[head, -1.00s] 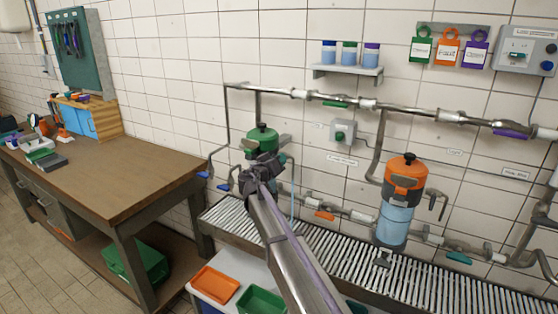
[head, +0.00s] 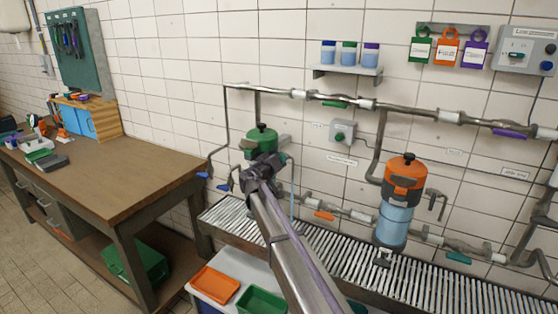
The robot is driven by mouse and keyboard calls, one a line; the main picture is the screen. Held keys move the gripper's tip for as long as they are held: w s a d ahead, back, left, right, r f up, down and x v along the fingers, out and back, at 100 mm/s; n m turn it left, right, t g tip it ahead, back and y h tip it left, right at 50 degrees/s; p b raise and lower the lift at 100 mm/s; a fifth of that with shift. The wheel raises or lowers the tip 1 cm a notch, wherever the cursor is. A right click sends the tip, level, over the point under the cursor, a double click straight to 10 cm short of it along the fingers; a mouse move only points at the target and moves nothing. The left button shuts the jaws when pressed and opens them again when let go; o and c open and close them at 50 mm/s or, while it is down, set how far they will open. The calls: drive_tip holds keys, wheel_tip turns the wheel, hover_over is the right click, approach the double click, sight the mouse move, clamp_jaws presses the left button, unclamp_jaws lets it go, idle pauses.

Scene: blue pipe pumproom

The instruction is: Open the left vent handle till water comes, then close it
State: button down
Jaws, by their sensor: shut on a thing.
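The left vessel has a green lid (head: 262,137) and stands at the back wall, left of the orange vessel; my arm hides most of its body. My gripper (head: 266,164) is right in front of it, at its upper part, shut on what appears to be the left vent handle. The handle and the fingertips are hidden behind my wrist. A thin pale-blue vertical streak (head: 292,203) hangs below the bent pipe just right of the gripper; it looks like running water, but is too small to be certain.
The orange vessel (head: 404,182) stands to the right above the slatted drain grate (head: 450,285). Pipes with coloured valve levers run along the wall. An orange tray (head: 215,285) and green tray (head: 262,302) are below. A wooden workbench (head: 110,185) stands at left.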

drive_tip(key=c, duration=1.5)
unclamp_jaws()
drive_tip(key=shift+o, duration=0.2)
drive_tip(key=v, duration=1.1)
